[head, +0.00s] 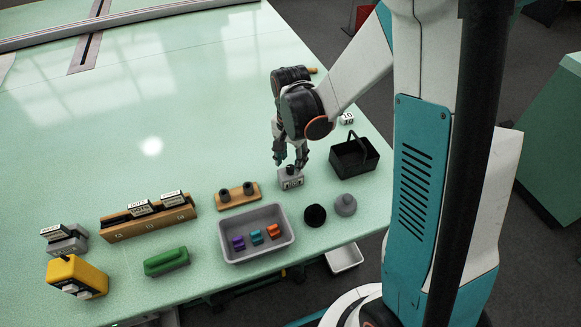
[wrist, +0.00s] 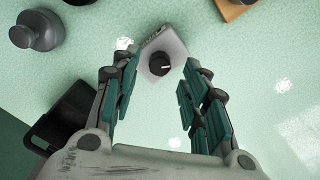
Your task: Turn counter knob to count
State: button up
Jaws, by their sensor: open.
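The counter (head: 290,181) is a small light-grey box near the table's front right. In the wrist view the counter (wrist: 175,45) lies beyond my fingertips, with a round black knob (wrist: 159,64) on its top that bears a white mark. My gripper (head: 291,160) points down over the counter in the head view. In the wrist view my gripper (wrist: 160,80) is open, with one finger on each side of the knob and a gap to both. I cannot tell the height of the fingertips above the knob. The count reading is too small to make out.
A black basket (head: 354,157) stands right of the counter. A grey tray (head: 257,250) with coloured pieces, a black round piece (head: 315,215) and a grey knobbed weight (head: 345,205) are nearer the front edge. A wooden block with two dark pegs (head: 237,196) stands left. The table beyond is mostly clear.

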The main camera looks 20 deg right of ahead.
aim_at(291, 169)
jog(key=shift+f+b, duration=0.3)
jog(key=shift+f, duration=0.9)
grip_shut()
